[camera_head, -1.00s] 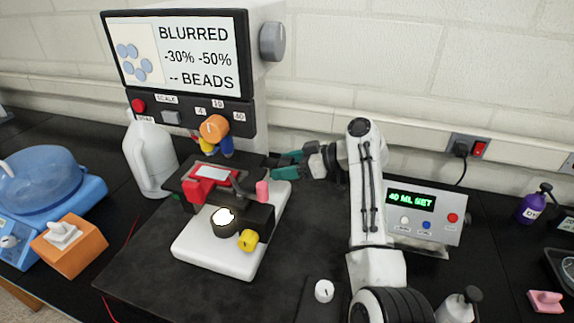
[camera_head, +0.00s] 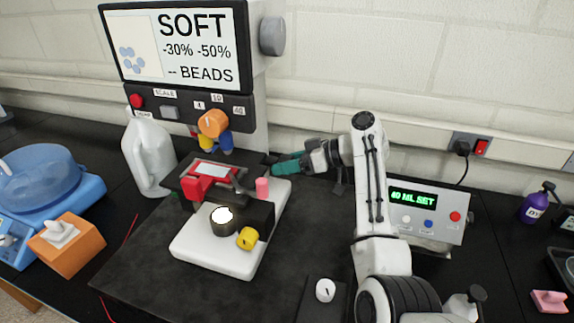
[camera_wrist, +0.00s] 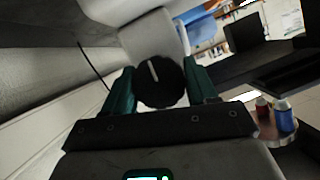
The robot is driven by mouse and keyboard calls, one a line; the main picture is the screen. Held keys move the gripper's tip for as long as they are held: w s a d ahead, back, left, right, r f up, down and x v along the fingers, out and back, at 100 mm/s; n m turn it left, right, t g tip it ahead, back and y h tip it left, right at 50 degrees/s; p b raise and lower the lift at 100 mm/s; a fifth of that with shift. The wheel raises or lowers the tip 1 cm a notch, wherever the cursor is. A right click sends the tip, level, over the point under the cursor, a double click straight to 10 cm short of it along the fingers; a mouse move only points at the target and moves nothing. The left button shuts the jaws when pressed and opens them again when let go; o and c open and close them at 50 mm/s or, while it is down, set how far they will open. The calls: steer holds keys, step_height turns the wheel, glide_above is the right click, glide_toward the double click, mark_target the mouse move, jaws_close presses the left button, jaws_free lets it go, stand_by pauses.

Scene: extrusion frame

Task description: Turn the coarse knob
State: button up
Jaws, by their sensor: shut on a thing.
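The microscope has a white base (camera_head: 205,252) and a tall body with a screen (camera_head: 185,48) that reads "SOFT", "-30% -50%" and "-- BEADS". My gripper (camera_head: 276,168) reaches from the right to the side of the microscope, behind its stage. In the wrist view, a round black knob (camera_wrist: 158,82) with a white pointer line sits between the teal fingers of my gripper (camera_wrist: 163,72), which are shut on it. The pointer line is near upright, leaning slightly left. In the head view the knob is hidden at the fingertips.
A red slide holder (camera_head: 194,187) is on the stage. A white jug (camera_head: 148,160) stands left of the microscope. A control box (camera_head: 425,210) reading "40 ML SET" stands right of my arm. A grey knob (camera_head: 272,36) is on the screen's side.

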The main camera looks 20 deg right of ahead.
steer(key=o, duration=1)
steer(key=shift+c, duration=0.2)
steer(key=b+v, duration=0.2)
steer(key=v, duration=0.8)
steer(key=shift+s+d, duration=0.2)
steer(key=shift+d, duration=0.15)
steer(key=shift+r, duration=0.1)
